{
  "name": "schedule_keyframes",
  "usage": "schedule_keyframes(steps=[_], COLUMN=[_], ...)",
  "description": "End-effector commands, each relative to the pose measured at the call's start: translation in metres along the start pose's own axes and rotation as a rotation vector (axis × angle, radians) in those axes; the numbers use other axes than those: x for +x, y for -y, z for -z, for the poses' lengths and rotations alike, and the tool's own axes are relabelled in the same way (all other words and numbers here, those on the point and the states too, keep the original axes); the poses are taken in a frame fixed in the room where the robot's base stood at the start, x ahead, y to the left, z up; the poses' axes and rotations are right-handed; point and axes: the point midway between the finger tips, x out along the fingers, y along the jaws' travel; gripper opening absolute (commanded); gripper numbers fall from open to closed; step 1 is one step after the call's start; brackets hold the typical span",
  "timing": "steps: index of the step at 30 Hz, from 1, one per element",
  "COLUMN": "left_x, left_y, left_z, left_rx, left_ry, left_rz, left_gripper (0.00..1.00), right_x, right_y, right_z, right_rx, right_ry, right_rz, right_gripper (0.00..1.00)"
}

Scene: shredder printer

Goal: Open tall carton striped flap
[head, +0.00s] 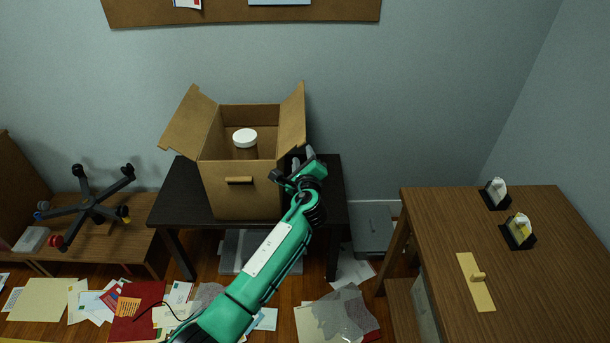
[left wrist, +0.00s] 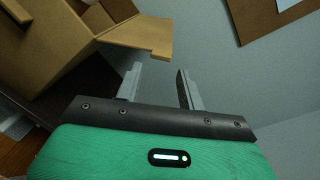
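The tall brown carton (head: 235,196) stands on a black table, with its top open. Its left flap (head: 190,118) leans outward to the left, and its right flap (head: 293,118) stands nearly upright. No stripes can be made out on either. A white-lidded jar (head: 245,137) shows inside. My left gripper (head: 302,157) is at the carton's right side, below the right flap. In the left wrist view its fingers (left wrist: 158,88) are apart with nothing between them, and a carton flap (left wrist: 140,34) is just beyond them. My right gripper is not in view.
The black table (head: 174,206) has little free room around the carton. A wooden desk (head: 540,260) with small holders is at the right. An upturned chair base (head: 90,203) lies on a low bench at the left. Papers (head: 45,299) litter the floor.

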Motion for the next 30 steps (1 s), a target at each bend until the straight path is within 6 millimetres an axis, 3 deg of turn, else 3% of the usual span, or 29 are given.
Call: schedule_keyframes(steps=[6, 13, 18, 30], left_x=[-0.042, -0.073, -0.082, -0.083], left_y=[-0.002, -0.002, -0.001, -0.001], left_z=[0.001, 0.0, 0.0, 0.0], left_rx=[-0.001, -0.001, 0.001, 0.001], left_ry=[-0.001, 0.0, 0.0, 0.001], left_rz=[-0.001, -0.002, -0.003, -0.002], left_gripper=[0.39, 0.39, 0.39, 0.39], right_x=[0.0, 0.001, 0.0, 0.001], right_y=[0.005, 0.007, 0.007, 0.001], right_z=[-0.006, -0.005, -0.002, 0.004], right_rx=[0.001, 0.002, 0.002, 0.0], right_ry=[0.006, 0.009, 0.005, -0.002], right_rz=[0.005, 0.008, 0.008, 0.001], right_gripper=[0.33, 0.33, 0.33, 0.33])
